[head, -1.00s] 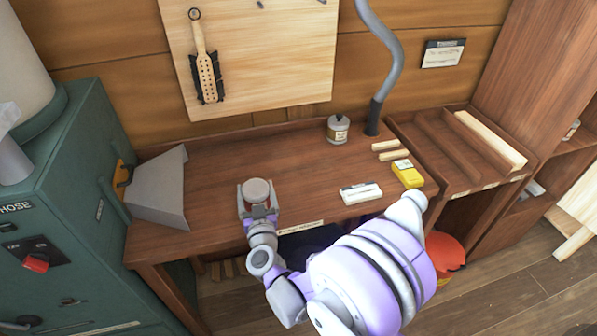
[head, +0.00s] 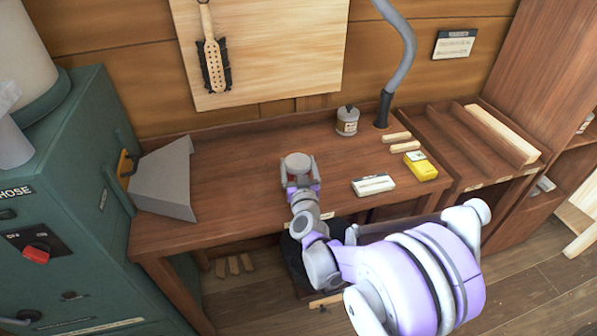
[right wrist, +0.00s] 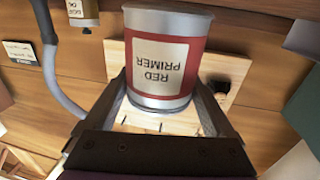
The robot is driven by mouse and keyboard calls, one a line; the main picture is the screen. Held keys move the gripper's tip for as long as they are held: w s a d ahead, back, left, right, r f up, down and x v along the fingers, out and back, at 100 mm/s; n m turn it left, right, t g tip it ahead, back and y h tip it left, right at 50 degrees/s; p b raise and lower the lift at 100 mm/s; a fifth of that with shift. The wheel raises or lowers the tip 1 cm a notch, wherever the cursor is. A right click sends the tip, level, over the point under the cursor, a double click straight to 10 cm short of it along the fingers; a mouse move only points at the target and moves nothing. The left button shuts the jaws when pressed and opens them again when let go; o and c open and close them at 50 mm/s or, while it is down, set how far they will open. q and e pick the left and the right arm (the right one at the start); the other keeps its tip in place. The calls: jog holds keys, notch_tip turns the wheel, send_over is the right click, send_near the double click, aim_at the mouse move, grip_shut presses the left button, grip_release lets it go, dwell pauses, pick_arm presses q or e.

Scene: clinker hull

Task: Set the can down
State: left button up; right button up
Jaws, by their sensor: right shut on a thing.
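The can (right wrist: 168,55) is red with a pale label that reads "RED PRIMER", upside down in the right wrist view. In the head view its round pale top (head: 297,161) shows over the front part of the wooden bench (head: 235,195). My right gripper (head: 300,178) is shut on the can, with one finger on each side of it. Whether the can's base touches the bench cannot be told, as the gripper hides it. My left gripper is not in view.
A small lidded tin (head: 347,121) stands at the back of the bench near a grey hose (head: 394,75). A white box (head: 373,184) and a yellow box (head: 420,166) lie to the right. A grey angled hood (head: 165,180) is at the left. The bench's middle left is clear.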

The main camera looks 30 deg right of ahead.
notch_tip(320, 180, down, 2)
jog(key=shift+f, duration=0.25)
jog(key=shift+f+b, duration=0.15)
jog(key=shift+b, duration=0.15)
jog(key=o, duration=1.5)
jog(key=shift+o, duration=0.3)
